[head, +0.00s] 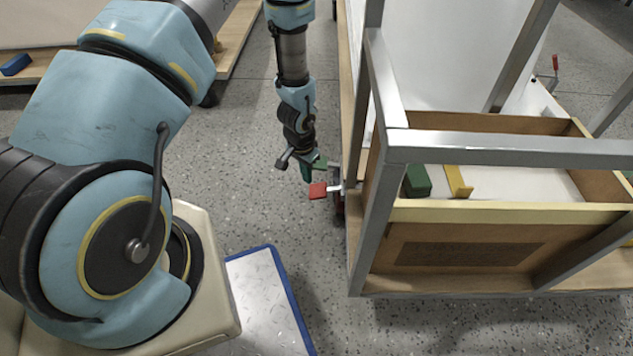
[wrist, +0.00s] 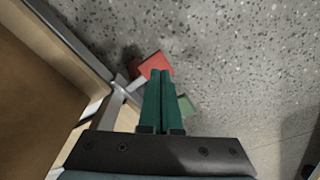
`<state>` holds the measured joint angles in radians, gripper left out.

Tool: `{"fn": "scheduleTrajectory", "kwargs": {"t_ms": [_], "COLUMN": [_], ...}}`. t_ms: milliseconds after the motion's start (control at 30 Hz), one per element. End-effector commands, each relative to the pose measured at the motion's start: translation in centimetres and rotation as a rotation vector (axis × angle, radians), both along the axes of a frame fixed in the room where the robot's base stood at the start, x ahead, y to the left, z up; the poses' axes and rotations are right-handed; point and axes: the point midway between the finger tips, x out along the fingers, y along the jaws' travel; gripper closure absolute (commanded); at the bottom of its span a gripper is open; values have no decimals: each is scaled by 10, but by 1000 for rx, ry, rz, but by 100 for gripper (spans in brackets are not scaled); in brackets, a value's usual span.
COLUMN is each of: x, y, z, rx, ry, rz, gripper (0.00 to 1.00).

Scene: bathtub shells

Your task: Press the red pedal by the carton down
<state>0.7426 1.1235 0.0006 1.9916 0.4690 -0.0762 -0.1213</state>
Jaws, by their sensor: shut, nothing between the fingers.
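The red pedal (head: 318,190) is a flat plate on a short metal lever at the left side of the metal-framed cart, low over the floor. In the wrist view the red pedal (wrist: 154,64) lies just beyond my fingertips, which overlap its near edge. My gripper (head: 309,178) points downward, shut and empty, close to the red pedal. Its green fingers (wrist: 161,75) lie together in the wrist view. I cannot tell whether they touch the pedal. A green plate (wrist: 187,106) shows beside the fingers, partly hidden. I cannot tell for sure which part is the carton.
The cart's metal frame (head: 500,148) and wooden tray (head: 455,245) stand right of my gripper. The tray holds a green block (head: 417,181) and a yellow piece (head: 458,182). A blue-edged panel (head: 262,300) lies at the lower left. Speckled floor is clear left of the pedal.

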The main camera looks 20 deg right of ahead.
Motion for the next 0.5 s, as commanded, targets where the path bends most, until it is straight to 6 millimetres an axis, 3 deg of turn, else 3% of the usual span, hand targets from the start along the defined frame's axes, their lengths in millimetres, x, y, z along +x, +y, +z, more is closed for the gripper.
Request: {"fn": "scheduleTrajectory", "kwargs": {"t_ms": [33,200,500], "x": [0,-2,-3], "y": [1,3,4], "z": [14,37,46], "rx": [-2,0,1], "ry": [-1,0,1], "rz": [1,0,-2], "gripper": [100,100,100]}}
